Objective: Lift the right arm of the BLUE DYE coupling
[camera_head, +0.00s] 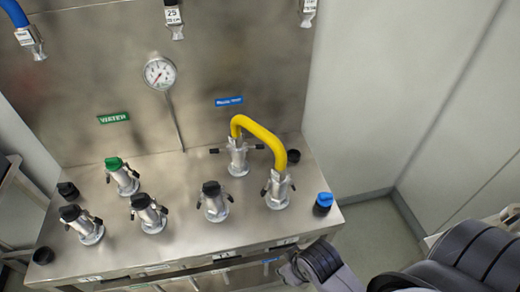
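The blue label (229,101), its lettering too small to read surely, is on the steel back wall. Below it stands a silver coupling (238,166) with one end of a yellow U-shaped hose (262,133) on it. Its dark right arm (259,147) and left arm (214,151) both stick out sideways, roughly level. The hose's other end sits on a nearer coupling (277,195), whose dark arms point lower. My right gripper (292,272) is at the bench's front edge, below and apart from both couplings; its fingers are unclear. My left gripper is out of view.
Several capped fittings, one with a green cap (114,163), stand on the left of the steel bench (188,240). A blue cap (324,203) is at the right corner, a black cap (293,156) behind. A gauge (160,73) and hanging hose ends are above.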

